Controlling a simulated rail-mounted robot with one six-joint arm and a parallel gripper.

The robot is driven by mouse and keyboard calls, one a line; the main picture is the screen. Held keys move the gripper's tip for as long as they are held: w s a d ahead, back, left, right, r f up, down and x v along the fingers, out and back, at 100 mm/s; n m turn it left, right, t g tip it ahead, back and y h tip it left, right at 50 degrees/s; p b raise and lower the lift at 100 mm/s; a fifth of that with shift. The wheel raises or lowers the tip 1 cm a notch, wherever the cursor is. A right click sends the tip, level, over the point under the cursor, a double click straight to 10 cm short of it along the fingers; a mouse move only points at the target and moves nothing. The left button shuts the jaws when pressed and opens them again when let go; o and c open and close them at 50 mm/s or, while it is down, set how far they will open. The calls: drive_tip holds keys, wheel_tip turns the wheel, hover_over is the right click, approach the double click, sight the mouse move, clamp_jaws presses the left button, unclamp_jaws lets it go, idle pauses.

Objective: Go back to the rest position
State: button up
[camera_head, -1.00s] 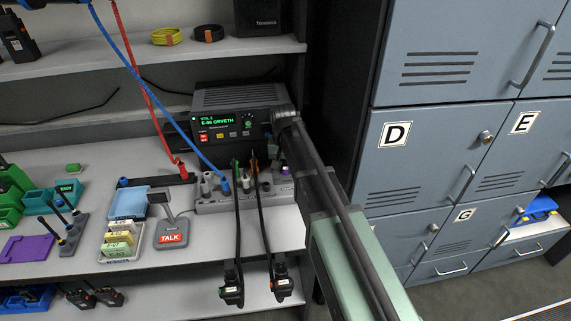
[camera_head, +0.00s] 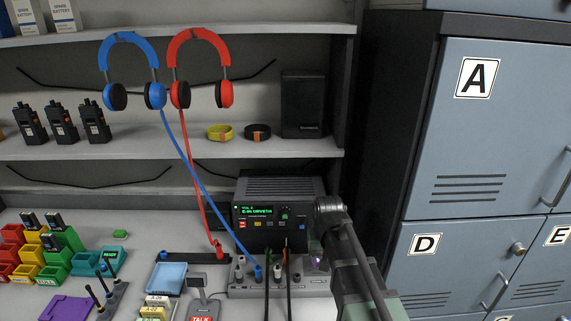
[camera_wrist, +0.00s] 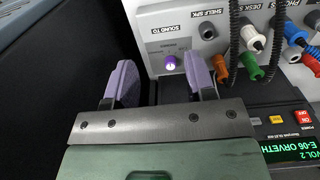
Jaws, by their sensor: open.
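My gripper (camera_wrist: 160,84) shows in the wrist view with its two purple-padded fingers apart and nothing between them. Beyond the fingertips is the grey jack panel, its purple knob (camera_wrist: 170,63) under the label "SOUND TO" lying ahead of the gap, apart from the fingers. In the head view my arm reaches in from the lower right to the radio unit (camera_head: 278,215), and the gripper's fingers are mostly hidden there. The radio's green display shows "E-06 ORVETH".
Blue headphones (camera_head: 131,40) and red headphones (camera_head: 201,48) hang above, their cords running down toward the jack panel (camera_head: 300,286). Grey lockers (camera_head: 490,150) stand at the right. Coloured bins (camera_head: 45,262), a blue tray (camera_head: 165,277) and a talk microphone (camera_head: 195,284) occupy the desk's left.

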drive_tip(key=s, duration=1.2)
drive_tip(key=shift+s+d+n, duration=0.15)
drive_tip(key=shift+d+n, duration=0.05)
drive_tip(key=shift+n, duration=0.2)
